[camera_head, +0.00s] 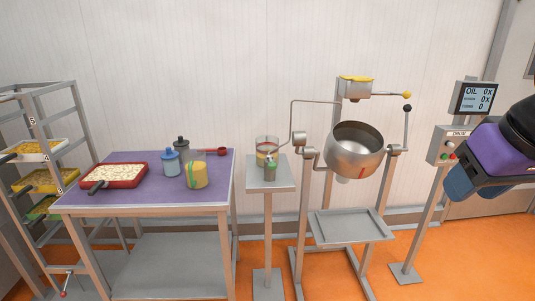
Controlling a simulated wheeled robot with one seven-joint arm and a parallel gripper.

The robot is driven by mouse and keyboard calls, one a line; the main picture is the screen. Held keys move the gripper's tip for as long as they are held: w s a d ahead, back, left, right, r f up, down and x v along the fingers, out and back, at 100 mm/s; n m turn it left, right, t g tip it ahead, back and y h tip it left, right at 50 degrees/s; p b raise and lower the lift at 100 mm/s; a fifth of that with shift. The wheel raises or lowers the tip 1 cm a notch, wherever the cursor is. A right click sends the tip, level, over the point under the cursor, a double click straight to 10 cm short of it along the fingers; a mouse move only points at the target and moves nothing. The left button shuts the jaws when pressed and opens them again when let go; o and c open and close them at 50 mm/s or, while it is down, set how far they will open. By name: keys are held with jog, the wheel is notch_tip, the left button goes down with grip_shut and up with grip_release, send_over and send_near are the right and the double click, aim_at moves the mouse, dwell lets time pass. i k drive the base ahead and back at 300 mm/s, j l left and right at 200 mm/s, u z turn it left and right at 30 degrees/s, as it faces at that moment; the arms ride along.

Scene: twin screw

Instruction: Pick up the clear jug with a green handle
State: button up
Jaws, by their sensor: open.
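A clear jug (266,146) stands on the small grey pedestal (284,185) in the middle, with a red mark on its side. A grey-green upright part in front of it looks like its handle, though it is too small to be sure. A second jug, filled with yellow (196,173) and with a green strip on its front, stands on the purple table. My gripper (472,186), purple and blue, is at the right edge, open and far from both jugs. Its fingertips are hard to make out.
The purple table (135,198) also bears a red tray (113,175), a blue-lidded jar (169,163), a dark-lidded jar (182,144) and a red scoop (220,151). A steel kettle machine (352,157) and a control post (445,146) stand between the pedestal and my arm. A rack (38,110) is at left.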

aim_at(195, 160)
jog(key=i+j, duration=0.2)
jog(key=j, duration=0.2)
jog(key=i+j, duration=0.45)
jog(key=j, duration=0.3)
jog(key=i+j, duration=0.25)
jog(key=j, duration=0.15)
jog(key=i+j, duration=0.2)
jog(key=j, duration=0.2)
jog(key=i+j, duration=0.25)
jog(key=j, duration=0.1)
